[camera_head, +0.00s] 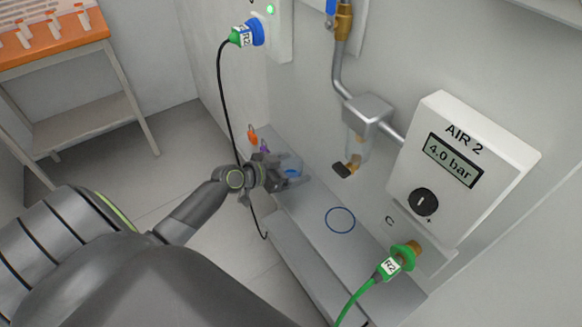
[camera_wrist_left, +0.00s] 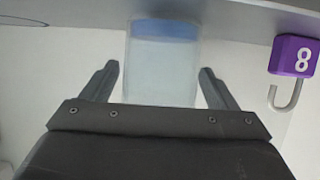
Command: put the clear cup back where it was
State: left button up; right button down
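A clear cup (camera_wrist_left: 162,70) with a blue end stands between the fingers of my left gripper (camera_wrist_left: 158,82) in the left wrist view. A gap shows between the cup and each finger, so the gripper is open around it. In the head view the left gripper (camera_head: 288,182) is low over the grey ledge, and the cup's blue part (camera_head: 292,173) shows beside the fingers, mostly hidden. A blue ring outline (camera_head: 340,220) marks the ledge to the right and is empty. My right gripper is not in view.
A purple padlock (camera_wrist_left: 296,56) marked 8 is right of the cup; an orange one (camera_head: 252,134) hangs nearby. A filter unit (camera_head: 368,113) and AIR 2 box (camera_head: 463,165), reading 4.0 bar, are on the wall. A black cable (camera_head: 226,100) passes behind my arm. A green plug (camera_head: 392,263) is front right.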

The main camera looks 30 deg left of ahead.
pick_arm(q)
jog(key=shift+r, duration=0.1)
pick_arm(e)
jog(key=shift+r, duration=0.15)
pick_arm(q)
jog(key=shift+r+p, duration=0.15)
jog(key=shift+p, duration=0.2)
jog(key=v, duration=0.3)
jog(key=shift+s+a, duration=0.15)
jog(key=v, duration=0.8)
jog(key=shift+s, duration=0.25)
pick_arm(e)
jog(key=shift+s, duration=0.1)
pick_arm(q)
jog(key=shift+a, duration=0.1)
